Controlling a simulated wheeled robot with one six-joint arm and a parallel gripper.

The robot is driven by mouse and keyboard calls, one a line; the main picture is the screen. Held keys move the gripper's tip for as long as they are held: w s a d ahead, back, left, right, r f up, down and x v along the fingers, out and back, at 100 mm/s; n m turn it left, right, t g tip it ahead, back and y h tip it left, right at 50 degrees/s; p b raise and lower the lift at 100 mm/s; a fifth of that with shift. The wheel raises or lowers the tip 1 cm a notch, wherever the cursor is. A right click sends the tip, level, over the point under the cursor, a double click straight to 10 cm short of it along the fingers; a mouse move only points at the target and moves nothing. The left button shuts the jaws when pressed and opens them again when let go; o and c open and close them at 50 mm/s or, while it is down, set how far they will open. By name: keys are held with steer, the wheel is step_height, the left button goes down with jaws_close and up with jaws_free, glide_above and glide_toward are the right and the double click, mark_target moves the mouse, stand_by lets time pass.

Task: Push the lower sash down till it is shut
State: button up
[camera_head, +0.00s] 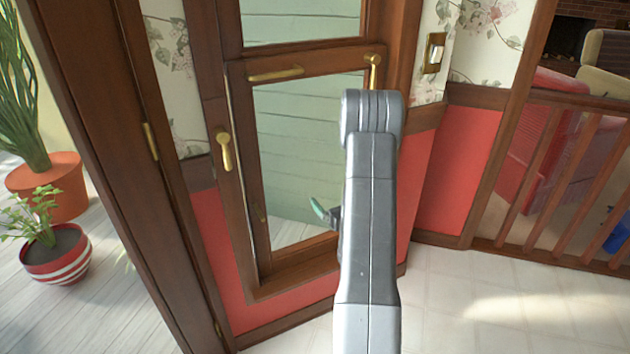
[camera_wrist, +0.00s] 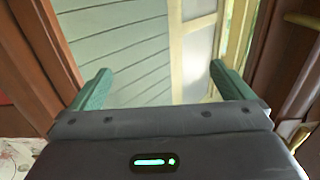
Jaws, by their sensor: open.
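The lower sash (camera_head: 306,68) is a brown wooden frame around a glass pane in the head view. A brass handle (camera_head: 275,73) lies along its top rail. My arm hides part of its right side, and I cannot tell whether there is a gap under its bottom rail. My gripper (camera_wrist: 158,72) is open in the wrist view, with two teal fingers wide apart and nothing between them. Beyond them are pale siding and a cream frame. In the head view, one teal fingertip (camera_head: 318,208) shows in front of the lower pane, below the handle; the other is hidden.
Brass fittings sit on the left jamb (camera_head: 226,151) and at the top right (camera_head: 373,71). A light switch (camera_head: 434,53) is on the wall to the right. Potted plants (camera_head: 57,254) stand at left, a wooden railing (camera_head: 560,180) at right. The pale floor (camera_head: 480,300) at lower right is clear.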

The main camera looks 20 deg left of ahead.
steer(key=b+v, duration=0.2)
steer(key=v, duration=0.5)
steer(key=shift+b, duration=0.4)
steer(key=p+x, duration=0.5)
steer(key=x, duration=0.4)
steer(key=b+v, duration=0.4)
steer(key=v, duration=0.3)
